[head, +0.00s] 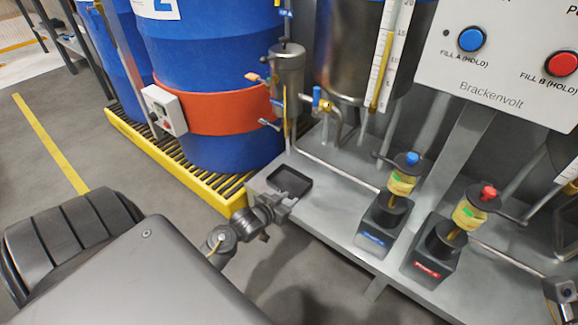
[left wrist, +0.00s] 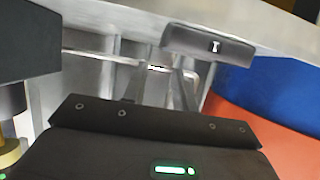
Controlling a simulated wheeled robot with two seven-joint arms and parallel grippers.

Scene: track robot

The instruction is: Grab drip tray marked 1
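The drip tray (head: 290,181) is a shallow black rectangular tray on the grey metal deck, next to the yellow pallet's corner. Its dark front with a white 1 shows in the left wrist view (left wrist: 190,40). My left gripper (head: 284,207) is just in front of the tray, at the deck's near edge. I see no clear grip on the tray, and its fingers are too small and mixed with grey metal to read. A dark grey part, perhaps my right gripper (head: 562,292), is cut off at the lower right corner, far from the tray.
Blue drums (head: 215,40) with an orange band stand on a yellow pallet (head: 222,203) left of the tray. A thin pipe (head: 335,171) runs along the deck to the right. Two valve stands, blue-topped (head: 383,222) and red-topped (head: 440,250), stand further right. Floor in front is open.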

